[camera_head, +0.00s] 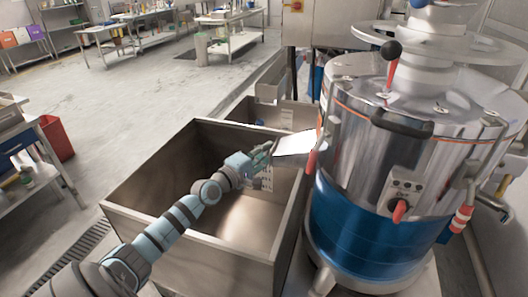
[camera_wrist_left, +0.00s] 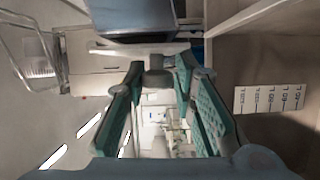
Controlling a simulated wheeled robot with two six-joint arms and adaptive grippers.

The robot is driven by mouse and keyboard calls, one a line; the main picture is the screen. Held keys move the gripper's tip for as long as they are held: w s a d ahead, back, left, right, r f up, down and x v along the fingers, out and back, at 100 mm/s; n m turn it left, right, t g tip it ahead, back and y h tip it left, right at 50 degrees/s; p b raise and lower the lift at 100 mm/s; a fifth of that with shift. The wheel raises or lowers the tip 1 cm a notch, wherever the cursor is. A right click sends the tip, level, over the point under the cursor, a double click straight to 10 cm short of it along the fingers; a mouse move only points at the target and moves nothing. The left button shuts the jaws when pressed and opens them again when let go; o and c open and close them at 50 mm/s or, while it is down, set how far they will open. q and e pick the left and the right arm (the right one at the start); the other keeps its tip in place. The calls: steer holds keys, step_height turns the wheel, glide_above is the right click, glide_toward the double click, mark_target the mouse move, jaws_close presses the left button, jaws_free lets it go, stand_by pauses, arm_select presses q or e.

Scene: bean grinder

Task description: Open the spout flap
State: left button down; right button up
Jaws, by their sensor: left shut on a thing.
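The bean grinder (camera_head: 385,165) is a large steel drum with a blue lower band, at right in the head view. A pale metal spout (camera_head: 295,144) juts from its left side over the bin. My left gripper (camera_head: 262,156) is at the outer end of this spout. In the left wrist view, the teal fingers of my left gripper (camera_wrist_left: 160,72) are closed around a small grey knob (camera_wrist_left: 157,60). The knob sits by a thin pale plate edge, likely the spout flap (camera_wrist_left: 115,49). How far the flap is open cannot be told. My right gripper is out of view.
An open steel bin (camera_head: 145,187) stands below the spout, and my left arm reaches over it. A smaller bin (camera_head: 298,118) stands behind. The grinder has a black-knobbed lever (camera_head: 391,68) on top and a red switch (camera_head: 399,209) in front.

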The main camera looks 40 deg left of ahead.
arm_select(q)
steer(key=shift+r, duration=0.3)
steer(key=shift+a+r+m+p, duration=0.15)
steer(key=shift+r+m+p, duration=0.2)
steer(key=shift+p, duration=0.3)
steer(key=r+m+g+y+p, duration=0.1)
steer(key=m+p, duration=0.3)
steer(key=r+m+g+y+p, duration=0.2)
steer(key=m+p, duration=0.2)
steer(key=r+m+g+y+p, duration=0.2)
steer(key=m+p, duration=0.2)
steer(key=shift+a+m+p, duration=0.25)
steer(key=shift+p, duration=0.05)
steer(key=shift+s+f, duration=0.1)
stand_by(0.8)
steer(key=c, duration=1.6)
jaws_free()
steer(key=shift+o, duration=0.8)
steer(key=shift+d, duration=0.15)
steer(key=shift+s+d, duration=0.1)
steer(key=shift+d, duration=0.05)
